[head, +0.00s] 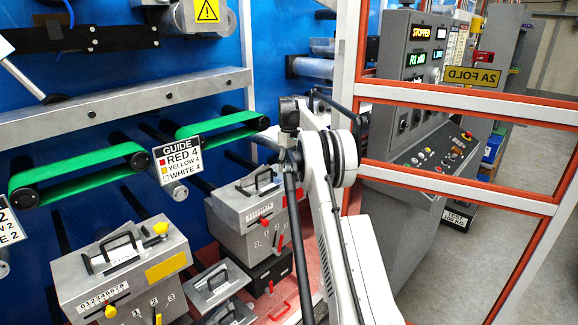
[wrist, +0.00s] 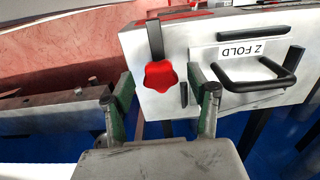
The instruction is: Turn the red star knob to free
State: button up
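The red star knob (wrist: 161,75) shows in the wrist view on a black stem or bracket at the edge of a grey metal box (wrist: 290,22) with an upside-down "Z FOLD" label. My gripper (wrist: 164,88) is open. Its two green-padded fingers stand apart, one to the left and one to the right of the knob, with visible gaps on both sides. The fingertips look close to the knob; how far they are from it in depth I cannot tell. I cannot make out the star knob or my gripper's fingers in the head view, where my arm covers the middle.
A black handle (wrist: 262,80) stands out from the box right of my right finger. In the head view are grey boxes with black handles (head: 125,272), green belts (head: 80,178), a "GUIDE" sign (head: 178,158), an orange-and-white frame (head: 460,197) and a control panel (head: 435,150).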

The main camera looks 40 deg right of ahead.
aim_at(289, 167)
notch_tip(289, 167, up, 12)
dwell(0.8)
dwell(0.4)
